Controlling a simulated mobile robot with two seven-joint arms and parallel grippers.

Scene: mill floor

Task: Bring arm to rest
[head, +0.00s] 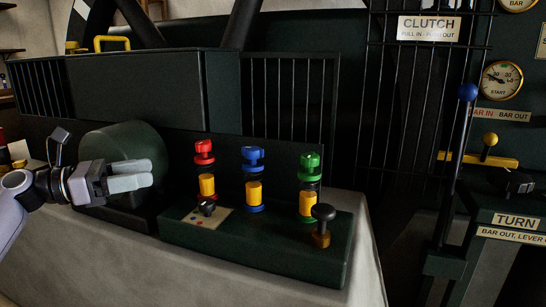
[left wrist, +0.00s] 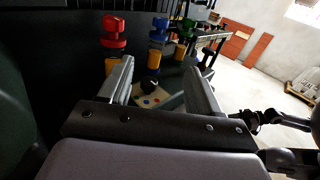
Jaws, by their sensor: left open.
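My left arm comes in from the left in the head view. Its gripper (head: 150,176) is level, in front of a dark green rounded housing (head: 125,143), and points right toward a green control box (head: 270,250). In the left wrist view the gripper (left wrist: 160,85) has its two fingers well apart, with nothing held between them. A small black knob on the box shows beyond the gap. The fingers are apart from the red-topped post (head: 204,165).
A blue-topped post (head: 253,175) and a green-topped post (head: 308,180) stand on the box, with a black knob (head: 322,212) at its right end. A tall blue-knobbed lever (head: 467,92) stands at right, below a CLUTCH sign (head: 429,28). A barred dark machine is behind.

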